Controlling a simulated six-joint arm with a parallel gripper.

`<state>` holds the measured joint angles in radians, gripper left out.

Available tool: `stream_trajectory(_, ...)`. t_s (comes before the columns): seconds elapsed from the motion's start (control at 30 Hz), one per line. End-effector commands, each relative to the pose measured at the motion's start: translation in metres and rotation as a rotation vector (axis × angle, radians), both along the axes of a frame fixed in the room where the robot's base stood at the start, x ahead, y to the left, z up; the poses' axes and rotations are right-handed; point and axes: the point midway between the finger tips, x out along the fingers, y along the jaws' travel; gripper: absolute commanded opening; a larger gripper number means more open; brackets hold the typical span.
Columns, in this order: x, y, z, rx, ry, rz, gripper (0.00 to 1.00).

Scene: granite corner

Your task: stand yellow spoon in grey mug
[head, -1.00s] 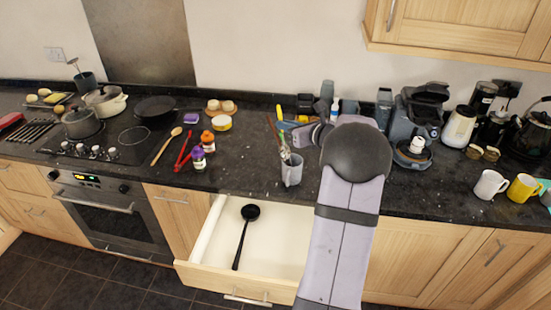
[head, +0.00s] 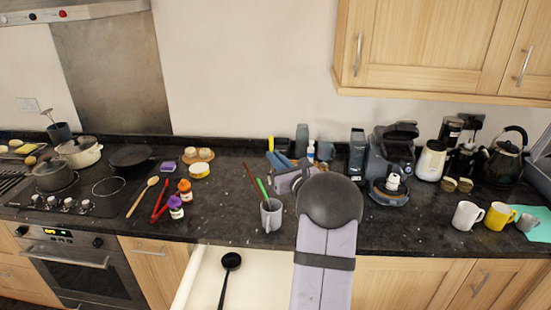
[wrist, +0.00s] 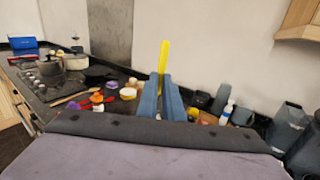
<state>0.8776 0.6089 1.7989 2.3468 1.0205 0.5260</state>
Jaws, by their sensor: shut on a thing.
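My gripper (wrist: 161,92) is shut on the yellow spoon (wrist: 163,58), whose yellow length stands up between the blue fingers in the wrist view. A smaller grey mug (head: 527,223) stands at the far right on a teal mat.
An open drawer (head: 200,285) with a black ladle (head: 230,270) is below the grey mug. Red tongs (head: 160,200), jars (head: 176,207) and a wooden spoon (head: 142,197) lie left. A coffee machine (head: 390,160) stands right. Some counter right of my arm is bare.

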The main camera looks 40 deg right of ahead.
Motion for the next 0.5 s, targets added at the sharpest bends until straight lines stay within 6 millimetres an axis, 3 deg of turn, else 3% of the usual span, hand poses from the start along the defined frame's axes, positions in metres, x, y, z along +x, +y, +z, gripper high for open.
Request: stream_trajectory(0.5,0.0,0.0,-0.026,0.001,0.001,0.001,0.0)
